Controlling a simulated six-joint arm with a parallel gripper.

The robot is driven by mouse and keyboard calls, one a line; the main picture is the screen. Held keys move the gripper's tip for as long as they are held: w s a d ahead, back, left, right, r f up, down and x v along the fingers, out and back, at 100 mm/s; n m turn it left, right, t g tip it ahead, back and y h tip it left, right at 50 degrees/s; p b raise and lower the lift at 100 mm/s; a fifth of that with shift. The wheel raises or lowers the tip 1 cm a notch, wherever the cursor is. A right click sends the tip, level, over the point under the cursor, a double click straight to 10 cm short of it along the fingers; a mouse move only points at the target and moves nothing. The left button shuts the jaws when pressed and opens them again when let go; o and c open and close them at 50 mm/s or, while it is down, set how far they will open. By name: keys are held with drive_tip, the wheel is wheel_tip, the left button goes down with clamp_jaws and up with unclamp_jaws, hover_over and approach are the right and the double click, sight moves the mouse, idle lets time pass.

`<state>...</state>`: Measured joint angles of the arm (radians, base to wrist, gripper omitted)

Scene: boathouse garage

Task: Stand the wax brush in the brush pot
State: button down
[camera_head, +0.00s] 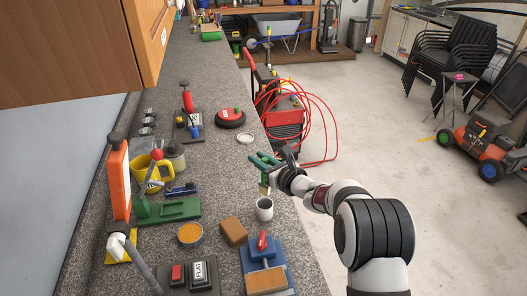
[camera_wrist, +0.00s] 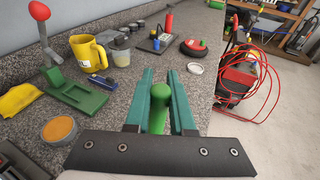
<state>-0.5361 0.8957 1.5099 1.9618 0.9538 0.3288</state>
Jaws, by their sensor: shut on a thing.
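My gripper (camera_head: 264,160), with green fingers, is shut on the wax brush (camera_head: 264,189) above the counter's right edge. The brush hangs roughly upright, pale end down. In the wrist view its rounded green handle (camera_wrist: 157,116) stands between the two fingers (camera_wrist: 159,95). The brush pot (camera_head: 264,212), a small whitish cup, stands on the counter directly below the brush in the head view. The brush's lower end shows just above the pot's rim; I cannot tell whether it is over the opening or slightly behind it. The pot is hidden in the wrist view.
Left of the pot are a tan block (camera_head: 233,231), an orange wax tin (camera_head: 190,235) and a green press (camera_head: 168,211). A blue board with a red-handled tool (camera_head: 263,262) lies in front. A white lid (camera_head: 245,138) lies behind. The counter drops off to the right.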

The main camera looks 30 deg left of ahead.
drive_tip(key=shift+f, duration=3.85)
drive_tip(key=c, duration=0.7)
unclamp_jaws()
drive_tip(key=shift+d, duration=0.1)
drive_tip(key=v, duration=1.5)
drive_tip(key=shift+s+d+r, duration=0.15)
drive_tip(key=shift+s+d, duration=0.05)
drive_tip(key=shift+d, duration=0.15)
